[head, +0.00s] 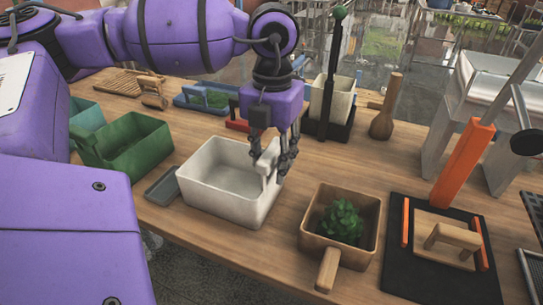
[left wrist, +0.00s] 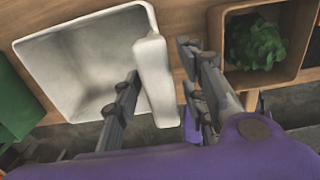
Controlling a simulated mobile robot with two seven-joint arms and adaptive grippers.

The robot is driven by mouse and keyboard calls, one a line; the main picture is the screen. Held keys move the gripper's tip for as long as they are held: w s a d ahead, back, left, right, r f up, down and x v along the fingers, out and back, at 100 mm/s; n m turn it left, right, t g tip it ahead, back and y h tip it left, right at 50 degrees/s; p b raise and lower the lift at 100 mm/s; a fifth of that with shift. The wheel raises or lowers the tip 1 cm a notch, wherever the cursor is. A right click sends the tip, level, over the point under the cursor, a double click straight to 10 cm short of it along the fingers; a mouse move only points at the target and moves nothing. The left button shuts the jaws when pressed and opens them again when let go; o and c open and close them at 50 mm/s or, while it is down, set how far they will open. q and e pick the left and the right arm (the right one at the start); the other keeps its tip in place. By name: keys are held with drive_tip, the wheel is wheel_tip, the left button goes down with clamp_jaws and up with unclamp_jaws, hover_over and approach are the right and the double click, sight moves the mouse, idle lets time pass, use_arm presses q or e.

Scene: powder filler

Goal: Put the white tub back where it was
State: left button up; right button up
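The white tub (head: 222,203) stands upright and empty near the table's front edge. It has a thick white grip (head: 268,163) on its right wall. My left gripper (head: 284,160) points down at this right wall. In the left wrist view the tub (left wrist: 75,65) is at the upper left. There the left gripper's fingers (left wrist: 160,75) stand on both sides of the white grip (left wrist: 153,80), one over the tub's inside and one outside. A gap shows between the grip and the outer finger, so the gripper looks open. My right gripper is not in view.
A small grey tray (head: 161,189) lies left of the tub, beside a green bin (head: 130,148). A brown box (head: 313,228) with a plant stands close on the right. A black mat with an orange-railed fixture (head: 440,275) is further right. Behind stands a dark holder (head: 328,130).

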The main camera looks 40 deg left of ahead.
use_arm(q)
drive_tip(key=shift+r, duration=0.1)
wheel_tip(320, 180, up, 12)
drive_tip(key=shift+p, duration=0.3)
idle(0.3)
